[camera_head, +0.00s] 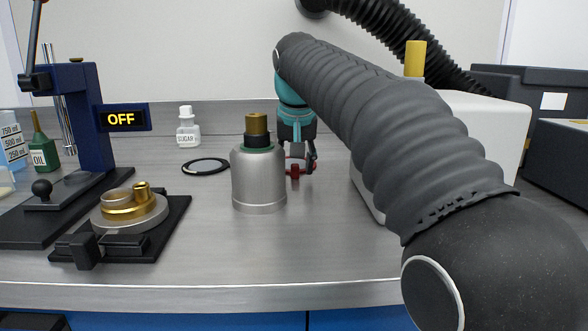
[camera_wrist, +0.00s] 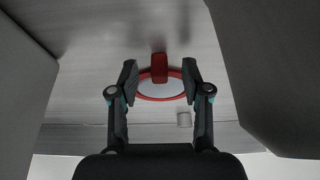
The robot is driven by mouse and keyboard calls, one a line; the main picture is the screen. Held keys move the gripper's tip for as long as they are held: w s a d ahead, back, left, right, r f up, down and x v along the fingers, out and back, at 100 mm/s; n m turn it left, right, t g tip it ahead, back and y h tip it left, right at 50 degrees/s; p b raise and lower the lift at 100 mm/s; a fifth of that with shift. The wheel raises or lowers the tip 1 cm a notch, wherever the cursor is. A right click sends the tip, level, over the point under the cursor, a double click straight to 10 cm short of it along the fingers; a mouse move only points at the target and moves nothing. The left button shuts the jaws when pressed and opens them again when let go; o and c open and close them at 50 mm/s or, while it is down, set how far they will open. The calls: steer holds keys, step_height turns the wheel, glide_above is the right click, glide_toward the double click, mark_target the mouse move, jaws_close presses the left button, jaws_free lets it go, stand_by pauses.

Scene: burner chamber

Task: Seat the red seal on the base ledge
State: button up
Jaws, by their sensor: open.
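The red seal (camera_head: 295,171) is a thin ring with a raised block-like tab. In the head view it is on the bench behind and right of the silver cylinder, partly hidden by my fingers. My gripper (camera_head: 299,158) points down over it. In the wrist view the seal (camera_wrist: 160,90) lies between the fingers of my gripper (camera_wrist: 159,72), with the tab between the fingertips. The jaws are open, with a gap on each side of the tab. The base (camera_head: 130,221), a round metal piece with a ledge and brass parts, sits in a black fixture at front left.
The silver cylinder (camera_head: 258,182) with a brass knob stands close left of my gripper. A white box (camera_head: 470,125) is close on the right. A black ring (camera_head: 206,166) and sugar bottle (camera_head: 188,128) are behind left. A press reading OFF (camera_head: 92,125) stands far left. The front middle bench is clear.

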jaws_close()
stand_by(0.3)
step_height(320, 180, up, 10)
stand_by(0.8)
steer(key=c, duration=0.7)
jaws_free()
jaws_close()
